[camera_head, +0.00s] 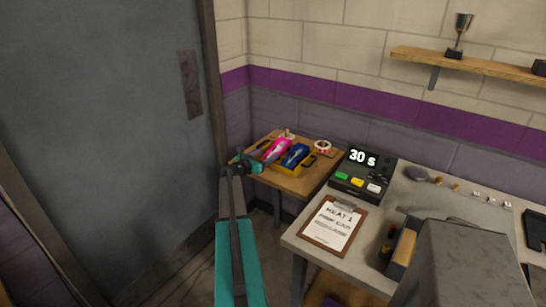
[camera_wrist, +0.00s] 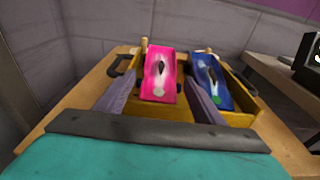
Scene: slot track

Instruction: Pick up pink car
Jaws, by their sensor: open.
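The pink car (camera_head: 276,150) sits beside a blue car (camera_head: 295,155) in a yellow tray (camera_head: 308,166) on the small wooden table in the corner. In the wrist view the pink car (camera_wrist: 158,77) is left of centre and the blue car (camera_wrist: 211,82) right of it, both in the yellow tray (camera_wrist: 133,107). My gripper (camera_head: 249,160) is at the table's left front edge in the head view.
A roll of tape (camera_head: 322,147) lies behind the tray. A timer box reading 30 s (camera_head: 362,173) and a clipboard (camera_head: 333,225) are on the grey bench to the right. A wall and large grey door (camera_head: 100,130) close off the left.

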